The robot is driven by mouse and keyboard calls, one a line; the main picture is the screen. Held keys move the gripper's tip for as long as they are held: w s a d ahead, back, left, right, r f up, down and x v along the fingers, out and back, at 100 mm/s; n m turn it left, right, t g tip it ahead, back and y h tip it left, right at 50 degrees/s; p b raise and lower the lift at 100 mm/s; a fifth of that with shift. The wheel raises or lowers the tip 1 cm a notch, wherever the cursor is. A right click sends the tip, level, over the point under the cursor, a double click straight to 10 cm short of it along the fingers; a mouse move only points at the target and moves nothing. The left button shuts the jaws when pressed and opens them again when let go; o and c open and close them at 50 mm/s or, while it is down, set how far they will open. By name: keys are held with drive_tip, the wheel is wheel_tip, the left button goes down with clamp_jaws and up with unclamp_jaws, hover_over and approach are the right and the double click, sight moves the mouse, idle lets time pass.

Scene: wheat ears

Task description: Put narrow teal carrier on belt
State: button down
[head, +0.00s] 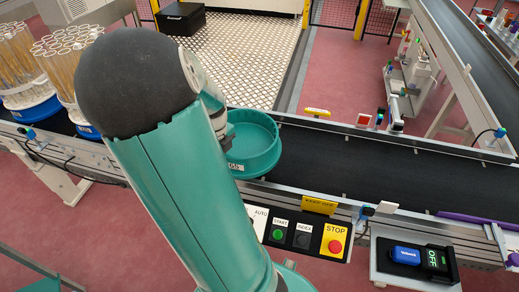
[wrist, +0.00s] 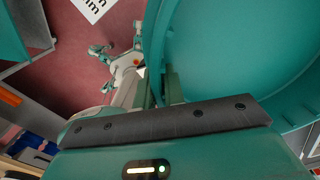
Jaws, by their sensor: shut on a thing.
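The teal carrier (head: 262,165) is a round, shallow, empty tray with a white label on its near side. In the head view it is at the belt (head: 350,172), upright, just right of my arm. I cannot tell whether its base touches the belt. My gripper (wrist: 162,88) is shut on the carrier's wall; in the head view my arm mostly hides it. In the wrist view the carrier (wrist: 235,60) fills the upper right, with its inside and curved rim close up.
White-and-blue carriers of wheat ears (head: 30,85) stand on the belt at the left. A control panel (head: 300,236) with START and STOP buttons is on the near edge. The belt right of the carrier is clear. A second belt (head: 455,50) runs at the right.

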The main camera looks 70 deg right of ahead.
sight(237, 145)
drive_tip(key=shift+s+d+f, duration=0.1)
drive_tip(key=shift+s+d, duration=0.15)
drive_tip(key=shift+d, duration=0.05)
drive_tip(key=d+f, duration=0.1)
drive_tip(key=d, duration=0.2)
drive_tip(key=d+f, duration=0.1)
drive_tip(key=d, duration=0.2)
drive_tip(key=d+f, duration=0.2)
drive_tip(key=d, duration=0.1)
drive_tip(key=d+f, duration=0.4)
drive_tip(key=f, duration=0.1)
drive_tip(key=shift+d+f, duration=0.2)
drive_tip(key=shift+f, duration=0.15)
drive_tip(key=shift+d+f, duration=0.1)
drive_tip(key=shift+f, duration=1.45)
drive_tip(key=shift+w+f, duration=0.1)
drive_tip(key=c, duration=1.5)
unclamp_jaws()
wheel_tip(237, 145, up, 12)
drive_tip(key=shift+r, duration=0.1)
